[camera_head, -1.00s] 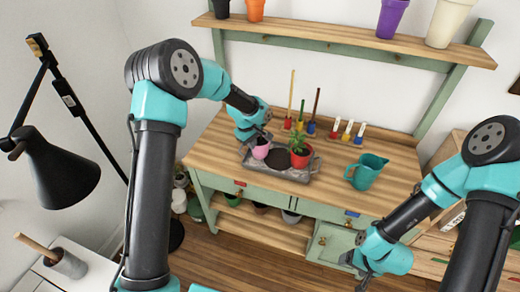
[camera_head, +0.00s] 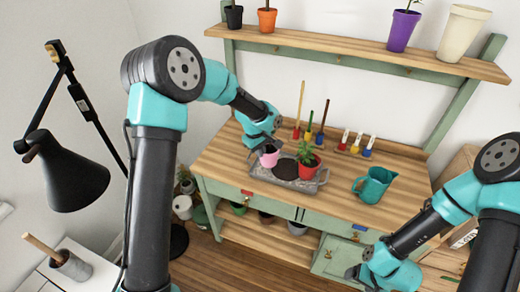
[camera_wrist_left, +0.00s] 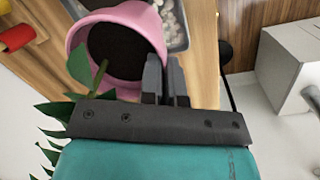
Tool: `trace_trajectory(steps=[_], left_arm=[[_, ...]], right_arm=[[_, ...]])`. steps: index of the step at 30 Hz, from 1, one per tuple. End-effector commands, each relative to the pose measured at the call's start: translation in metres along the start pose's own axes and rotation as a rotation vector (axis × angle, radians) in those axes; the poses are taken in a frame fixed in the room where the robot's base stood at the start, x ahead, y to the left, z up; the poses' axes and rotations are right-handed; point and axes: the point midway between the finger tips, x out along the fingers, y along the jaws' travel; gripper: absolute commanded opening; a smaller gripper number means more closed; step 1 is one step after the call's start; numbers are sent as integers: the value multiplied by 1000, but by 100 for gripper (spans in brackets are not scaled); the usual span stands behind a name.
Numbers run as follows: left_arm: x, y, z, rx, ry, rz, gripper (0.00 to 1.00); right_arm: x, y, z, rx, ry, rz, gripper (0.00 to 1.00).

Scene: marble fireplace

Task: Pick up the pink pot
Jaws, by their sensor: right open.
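The pink pot (camera_head: 269,158), filled with dark soil, is at the left part of a grey tray (camera_head: 311,186) on the wooden bench. My left gripper (camera_head: 273,147) is at its rim. In the left wrist view the two dark fingers (camera_wrist_left: 166,82) are close together on the wall of the pink pot (camera_wrist_left: 88,28). The pot looks slightly tilted there; whether it is clear of the tray is hard to tell. My right gripper (camera_head: 363,277) is open and empty, low at the right, away from the pot.
A red pot (camera_head: 308,168) with a green plant stands close right of the pink pot; its leaves overlap it in the wrist view. A teal jug (camera_head: 374,185) is further right. Coloured-handled tools (camera_head: 310,125) stand behind. A shelf (camera_head: 360,50) with pots is above.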

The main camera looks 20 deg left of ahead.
Motion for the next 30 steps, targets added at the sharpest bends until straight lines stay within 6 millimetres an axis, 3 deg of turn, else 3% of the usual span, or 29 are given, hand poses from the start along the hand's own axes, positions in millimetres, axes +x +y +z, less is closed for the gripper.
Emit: trace_trajectory(steps=[16, 22, 30], left_arm=[[-12, -68, 89, 3, 0, 0, 0], [-14, -79, 103, 0, 0, 0, 0], [-14, -80, 105, -1, 0, 1, 0]], right_arm=[[0, 0, 0, 0, 0, 0, 77], [0, 0, 0, 0, 0, 0, 77], [0, 0, 0, 0, 0, 0, 77]])
